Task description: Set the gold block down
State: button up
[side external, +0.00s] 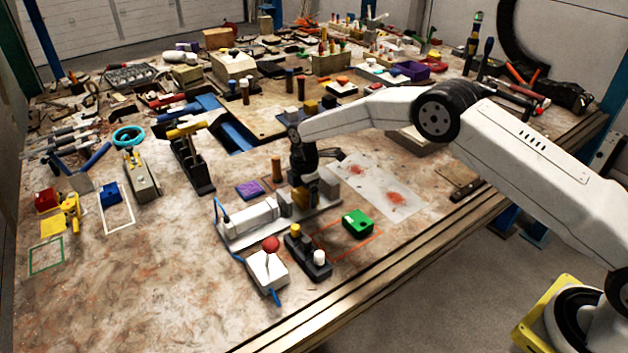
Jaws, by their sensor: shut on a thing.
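My gripper (304,184) points down near the middle of the bench, its dark fingers shut on a gold block. The gold block (300,197) shows as a small dark-yellow patch at the fingertips, partly hidden by the fingers. It is in front of or over the grey fixture plate with the white cylinder (250,216), between grey jaw blocks. I cannot tell whether the block touches the fixture.
A green block (357,223) sits by an orange outline to the right. A white box with a red knob (268,262) and a dark holder (308,254) stand in front. A brown peg (276,169) and purple block (250,190) are close behind.

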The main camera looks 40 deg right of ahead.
aim_at(305, 192)
jog(key=o, duration=1.1)
notch_tip(305, 192, up, 12)
jog(key=shift+r, duration=0.15)
dwell(0.4)
jog(key=s+d+m+t, duration=0.1)
jog(key=s+d+m, duration=0.2)
jog(key=s+m, duration=0.3)
jog(key=s+d+m, duration=0.3)
jog(key=s+m, duration=0.3)
jog(key=s, duration=0.9)
jog(key=s+d+m+t, duration=0.1)
jog(key=s+d+m, duration=0.2)
jog(key=s+m, duration=0.3)
jog(key=shift+s+d+r+t, duration=0.1)
jog(key=shift+s+r+t, duration=0.1)
jog(key=shift+s, duration=1.05)
jog(key=shift+s+d+r+t, duration=0.1)
jog(key=shift+s+r, duration=0.1)
jog(key=shift+s, duration=1)
